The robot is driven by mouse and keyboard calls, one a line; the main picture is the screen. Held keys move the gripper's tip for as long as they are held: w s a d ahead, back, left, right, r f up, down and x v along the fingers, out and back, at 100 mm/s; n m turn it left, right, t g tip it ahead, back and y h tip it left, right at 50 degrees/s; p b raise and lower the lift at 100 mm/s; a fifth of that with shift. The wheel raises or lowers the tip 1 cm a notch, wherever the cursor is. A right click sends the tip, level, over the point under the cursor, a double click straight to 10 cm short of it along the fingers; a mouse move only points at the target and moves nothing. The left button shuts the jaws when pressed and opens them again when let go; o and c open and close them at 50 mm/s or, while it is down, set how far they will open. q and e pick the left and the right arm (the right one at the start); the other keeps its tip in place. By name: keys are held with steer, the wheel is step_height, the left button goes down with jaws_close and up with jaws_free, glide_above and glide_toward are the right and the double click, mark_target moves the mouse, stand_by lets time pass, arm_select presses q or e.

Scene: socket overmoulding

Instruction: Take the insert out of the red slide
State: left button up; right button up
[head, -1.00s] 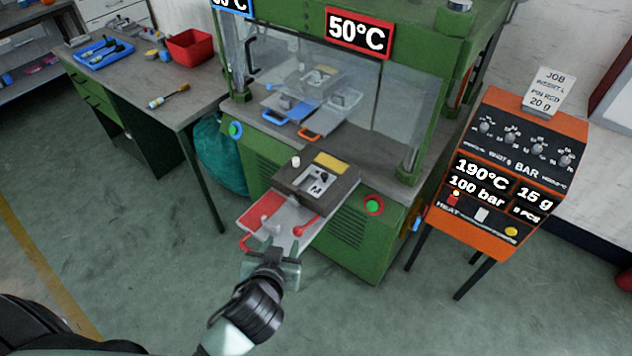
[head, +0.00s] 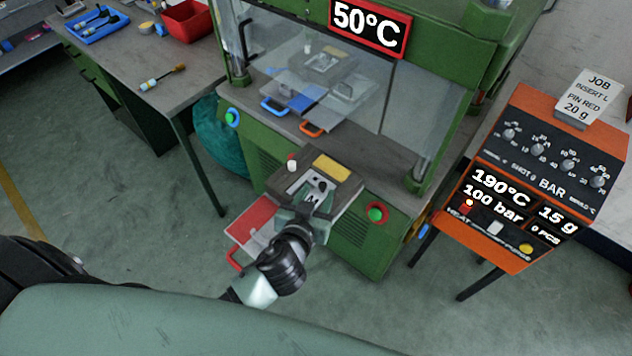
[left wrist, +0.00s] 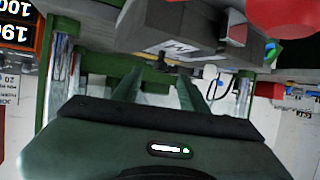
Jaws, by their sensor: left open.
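The red slide (head: 252,218) sticks out from the front of the green press, with its red handle (head: 235,262) at the near left. A dark grey block (head: 345,190) stands at its back end, with a yellow plate on top and a pale recess (head: 299,186). A small dark piece, perhaps the insert, shows at that recess; my fingers partly cover it. My left gripper (head: 318,196) is open at the block's near side. In the left wrist view its fingers (left wrist: 155,90) are apart, with a small dark piece (left wrist: 164,66) just beyond them. Contact cannot be told. My right gripper is out of view.
Behind a clear guard, the press (head: 255,150) holds slides with a blue handle (head: 272,106) and an orange handle (head: 312,129). An orange control unit (head: 545,170) stands right. A workbench (head: 130,65) with a blue tray and red bin (head: 187,20) stands left.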

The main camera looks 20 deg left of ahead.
mark_target(323, 185)
arm_select(q)
steer(key=shift+p+x, duration=0.65)
steer(key=shift+x, duration=0.45)
steer(key=x, duration=0.2)
steer(key=shift+w+f+p, duration=0.15)
steer(key=shift+w+p, duration=0.1)
steer(key=shift+p, duration=0.05)
steer(key=shift+w+f, duration=0.25)
steer(key=shift+w, duration=0.05)
jaws_close()
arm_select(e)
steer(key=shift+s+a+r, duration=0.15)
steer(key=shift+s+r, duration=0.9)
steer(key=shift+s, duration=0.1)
arm_select(q)
steer(key=shift+r, duration=0.1)
